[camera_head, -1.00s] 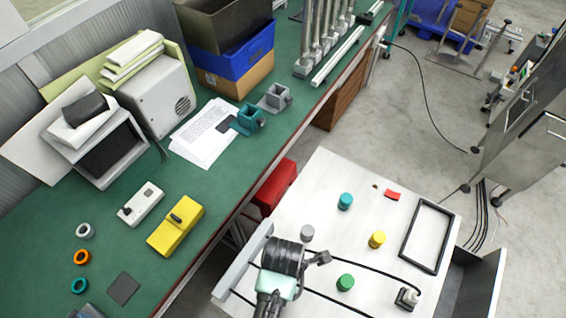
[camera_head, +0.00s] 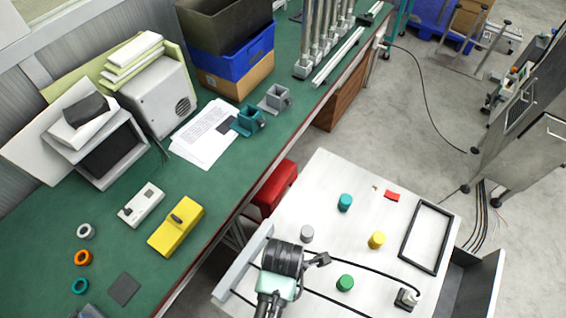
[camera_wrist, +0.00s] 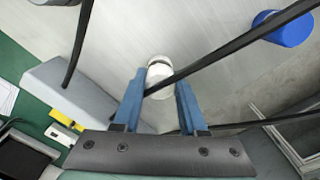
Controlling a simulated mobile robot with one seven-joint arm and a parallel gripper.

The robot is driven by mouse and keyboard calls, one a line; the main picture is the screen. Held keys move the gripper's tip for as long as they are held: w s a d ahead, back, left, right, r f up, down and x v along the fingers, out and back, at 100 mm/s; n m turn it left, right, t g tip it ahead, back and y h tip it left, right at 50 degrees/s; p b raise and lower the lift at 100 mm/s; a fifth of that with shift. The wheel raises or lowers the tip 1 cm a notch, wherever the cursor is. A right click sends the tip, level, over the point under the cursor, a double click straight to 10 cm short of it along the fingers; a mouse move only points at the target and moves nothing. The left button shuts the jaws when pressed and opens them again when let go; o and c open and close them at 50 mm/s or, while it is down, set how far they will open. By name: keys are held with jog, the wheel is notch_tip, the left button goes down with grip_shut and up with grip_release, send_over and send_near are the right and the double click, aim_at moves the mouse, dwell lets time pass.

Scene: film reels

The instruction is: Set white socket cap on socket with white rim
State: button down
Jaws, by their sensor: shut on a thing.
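In the wrist view the cap (camera_wrist: 159,68) is between the tips of my gripper's blue fingers (camera_wrist: 161,80). My gripper is shut on it. A black cable crosses in front of the cap's lower part there. In the head view my fingers are hidden behind my wrist. The socket with the white rim (camera_head: 85,230) is a small ring on the green bench, at the left, away from my gripper.
An orange-rimmed (camera_head: 82,257) and a teal-rimmed socket (camera_head: 79,286) lie near the white-rimmed one. Teal (camera_head: 345,202), yellow (camera_head: 377,240) and green (camera_head: 345,283) caps stand on the white table (camera_head: 335,175). A yellow device (camera_head: 176,227) and a white device (camera_head: 141,205) lie on the bench.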

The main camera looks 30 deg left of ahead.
jog(key=shift+f, duration=0.3)
jog(key=c, duration=0.7)
grip_release()
jog(key=shift+c, duration=0.2)
notch_tip(320, 180, up, 8)
jog(key=p, duration=0.8)
jog(key=shift+r+p, duration=0.2)
jog(key=shift+p, duration=0.1)
jog(key=shift+r, duration=1.3)
